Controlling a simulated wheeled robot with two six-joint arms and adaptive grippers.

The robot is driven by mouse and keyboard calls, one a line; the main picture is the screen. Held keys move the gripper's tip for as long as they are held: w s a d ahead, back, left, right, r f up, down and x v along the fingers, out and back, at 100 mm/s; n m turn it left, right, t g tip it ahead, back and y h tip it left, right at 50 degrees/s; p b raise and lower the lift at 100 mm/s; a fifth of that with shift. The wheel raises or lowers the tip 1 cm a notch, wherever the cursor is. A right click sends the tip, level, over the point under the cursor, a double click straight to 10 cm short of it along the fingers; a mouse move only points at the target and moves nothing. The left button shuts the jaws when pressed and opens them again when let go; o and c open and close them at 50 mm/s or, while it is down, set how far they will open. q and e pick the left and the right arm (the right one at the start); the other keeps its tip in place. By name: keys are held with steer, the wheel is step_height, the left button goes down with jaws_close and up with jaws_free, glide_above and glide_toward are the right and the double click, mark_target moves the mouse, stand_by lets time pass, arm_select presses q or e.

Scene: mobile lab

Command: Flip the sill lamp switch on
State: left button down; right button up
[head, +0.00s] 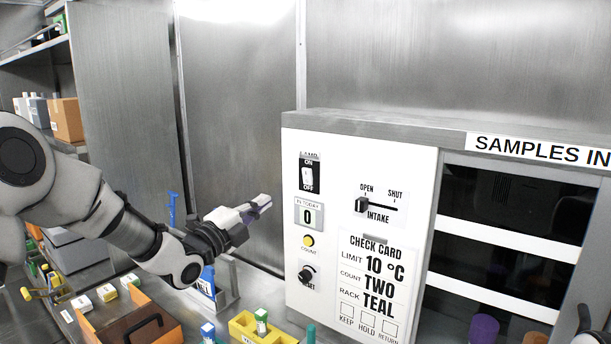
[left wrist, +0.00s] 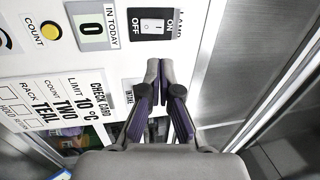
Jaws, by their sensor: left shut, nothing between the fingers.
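The lamp switch (head: 308,175) is a white rocker on a black plate, high on the left of the white panel, with ON above and OFF below. It also shows in the left wrist view (left wrist: 152,26), where the plate looks turned on its side. I cannot tell which way the rocker is tipped. My left gripper (head: 264,203) is shut and empty, to the left of the panel and a little lower than the switch. In the left wrist view its fingertips (left wrist: 158,66) are together, just below the switch plate in the picture, apparently not touching it.
Below the switch are a counter window (head: 307,215), a yellow count button (head: 308,241) and a black knob (head: 307,274). An intake slider (head: 375,205) and a check card (head: 376,285) are to the right. A yellow block (head: 242,328) and an orange tray (head: 160,304) stand low on the bench.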

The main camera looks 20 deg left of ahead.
arm_select(q)
steer(key=s, duration=0.2)
steer(key=p, duration=0.2)
glide_toward(305, 171)
steer(key=p+x, duration=0.5)
steer(key=x, duration=0.1)
steer(key=shift+w+d+r, duration=0.15)
steer(key=shift+w+d, duration=0.05)
steer(key=shift+w, duration=0.15)
steer(key=shift+w+d, duration=0.1)
steer(key=shift+w, duration=0.2)
steer(key=shift+s, duration=0.1)
arm_select(e)
step_height(305, 171, up, 8)
steer(key=shift+s+f, duration=0.15)
steer(key=shift+f, duration=0.1)
